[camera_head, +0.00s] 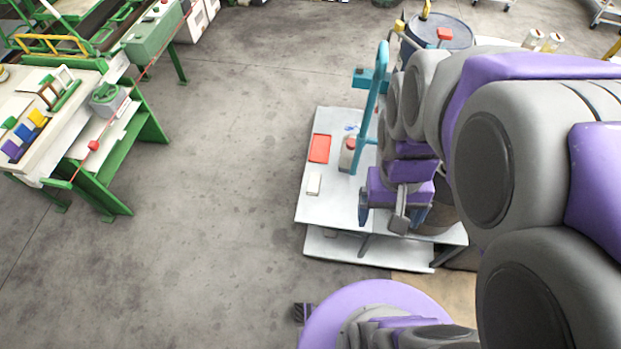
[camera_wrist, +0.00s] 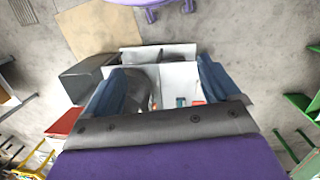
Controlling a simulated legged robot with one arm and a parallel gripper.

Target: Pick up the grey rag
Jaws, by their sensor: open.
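My gripper (camera_head: 390,210) hangs above the right part of the white table (camera_head: 312,208) in the head view. Its two fingers are spread apart. The wrist view shows my gripper (camera_wrist: 163,75) with blue finger pads on both sides and the white table (camera_wrist: 132,58) between and beyond them. A dark grey rounded shape (camera_wrist: 141,92) shows by the left finger; I cannot tell what it is. I cannot make out a grey rag for certain in either view; my arm and gripper hide the table's right side in the head view.
On the table are a red tray (camera_head: 319,148), a small pale block (camera_head: 314,184) and a grey container with a red cap (camera_head: 348,154). A tall teal-blue stand (camera_head: 371,110) rises close to my gripper. A green workbench (camera_head: 100,180) stands left, with open floor between.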

